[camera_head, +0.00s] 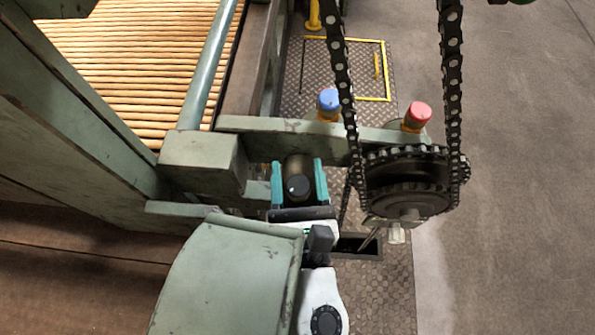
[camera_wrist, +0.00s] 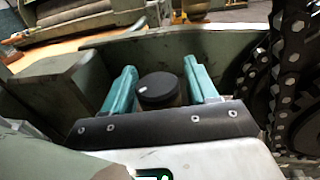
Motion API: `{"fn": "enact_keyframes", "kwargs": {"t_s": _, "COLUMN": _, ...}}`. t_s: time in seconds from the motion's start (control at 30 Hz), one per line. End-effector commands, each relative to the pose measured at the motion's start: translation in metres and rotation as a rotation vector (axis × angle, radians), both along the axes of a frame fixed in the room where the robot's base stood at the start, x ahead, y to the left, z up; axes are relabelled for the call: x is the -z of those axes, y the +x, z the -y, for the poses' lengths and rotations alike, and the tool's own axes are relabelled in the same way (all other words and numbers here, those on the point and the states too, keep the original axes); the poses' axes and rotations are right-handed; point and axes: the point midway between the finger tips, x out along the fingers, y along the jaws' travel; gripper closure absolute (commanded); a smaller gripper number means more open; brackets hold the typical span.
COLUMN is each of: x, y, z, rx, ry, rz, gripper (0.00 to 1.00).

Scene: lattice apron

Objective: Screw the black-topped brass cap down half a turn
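The black-topped brass cap (camera_head: 298,187) is in the middle of the head view, on the near side of the green beam. Its round black top (camera_wrist: 157,86) faces up in the wrist view, with a narrow band of brass below. My gripper (camera_head: 299,180) has teal fingers standing on either side of the cap. The gripper looks open around the cap. The cap's lower part and its seat are hidden by the gripper body.
A blue-topped cap (camera_head: 328,101) and a red-topped cap (camera_head: 418,113) stand along the green beam (camera_head: 240,125). A chain (camera_head: 452,80) and sprocket (camera_head: 405,190) are close on the right. A green block (camera_head: 203,160) is on the left.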

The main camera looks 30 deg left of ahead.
Motion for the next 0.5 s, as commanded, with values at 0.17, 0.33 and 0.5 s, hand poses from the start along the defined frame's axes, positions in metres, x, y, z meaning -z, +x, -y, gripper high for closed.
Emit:
{"fn": "enact_keyframes", "kwargs": {"t_s": 0.17, "x": -0.001, "y": 0.000, "z": 0.000, "rx": -0.001, "ry": 0.001, "rz": 0.002, "gripper": 0.35}}
{"fn": "enact_keyframes", "kwargs": {"t_s": 0.33, "x": -0.001, "y": -0.001, "z": 0.000, "rx": -0.001, "ry": 0.001, "rz": 0.002, "gripper": 0.35}}
{"fn": "enact_keyframes", "kwargs": {"t_s": 0.5, "x": 0.001, "y": -0.013, "z": 0.009, "rx": -0.001, "ry": -0.001, "rz": -0.001, "gripper": 0.35}}
